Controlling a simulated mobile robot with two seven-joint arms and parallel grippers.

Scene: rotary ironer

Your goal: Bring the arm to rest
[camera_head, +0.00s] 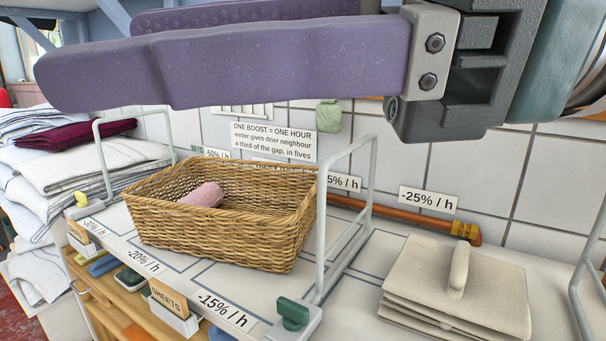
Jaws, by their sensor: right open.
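My right gripper (95,50) reaches in from the upper right, close to the camera. Its two long purple fingers point left and stand apart, with nothing seen between them. They appear above a wicker basket (277,246) in the picture, apart from it. My left gripper is not in view.
The basket holds a pink roll (203,195) and stands on a marked counter between metal rails (321,220). Folded beige cloths (420,285) with a handle lie right. Folded linens (90,165) are stacked left. A tiled wall and copper pipe (400,219) stand behind.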

